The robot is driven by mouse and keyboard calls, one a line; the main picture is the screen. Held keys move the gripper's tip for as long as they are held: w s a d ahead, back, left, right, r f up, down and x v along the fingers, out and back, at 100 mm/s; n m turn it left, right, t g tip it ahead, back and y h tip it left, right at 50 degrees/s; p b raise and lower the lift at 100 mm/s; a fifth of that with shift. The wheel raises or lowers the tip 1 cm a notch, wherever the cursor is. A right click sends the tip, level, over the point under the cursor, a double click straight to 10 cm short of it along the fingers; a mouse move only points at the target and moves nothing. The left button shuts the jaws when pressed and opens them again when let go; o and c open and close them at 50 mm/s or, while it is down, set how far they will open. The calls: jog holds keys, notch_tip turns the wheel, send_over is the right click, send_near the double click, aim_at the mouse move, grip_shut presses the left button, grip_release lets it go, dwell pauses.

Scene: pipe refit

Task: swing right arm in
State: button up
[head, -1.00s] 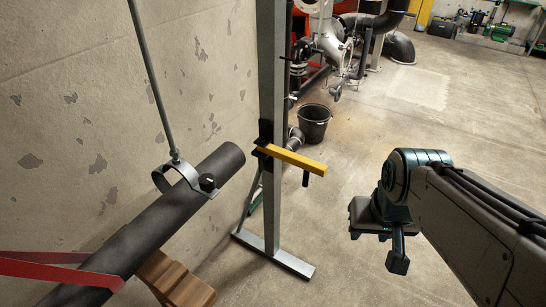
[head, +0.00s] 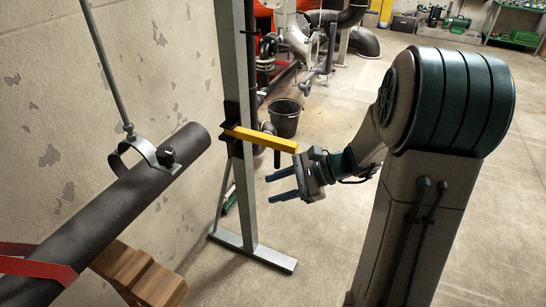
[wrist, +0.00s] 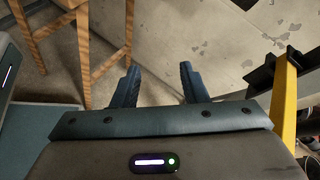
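The yellow swing arm (head: 258,138) is hinged at a black bracket (head: 232,128) on a grey steel post (head: 234,60) and sticks out to the right. A short black handle (head: 277,158) hangs under its outer end. My gripper (head: 269,187) is open and empty, below and close to the arm's outer end, with its blue fingers pointing left. I see no contact with the arm or handle. In the wrist view my gripper (wrist: 157,76) shows both fingers spread, and the yellow arm (wrist: 284,100) runs along the right side. The handle is not clear there.
A dark pipe (head: 110,220) hangs in a clamp (head: 147,157) by the wall at left, with a red strap (head: 35,268) and a wooden stool (head: 140,275) near it. A black bucket (head: 285,116) stands behind. Floor at right is open.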

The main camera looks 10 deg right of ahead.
jog(key=w+d+f+m+t+y+b, duration=0.2)
jog(key=w+d+f+m+t, duration=0.2)
jog(key=w+d+f+m, duration=0.15)
jog(key=m+t+h+b, duration=0.2)
jog(key=m+t, duration=0.4)
send_near(277, 156)
jog(key=x, duration=0.7)
jog(key=f+x, duration=0.1)
jog(key=x, duration=0.2)
jog(key=shift+w+d, duration=0.15)
jog(key=shift+w, duration=0.4)
grip_shut()
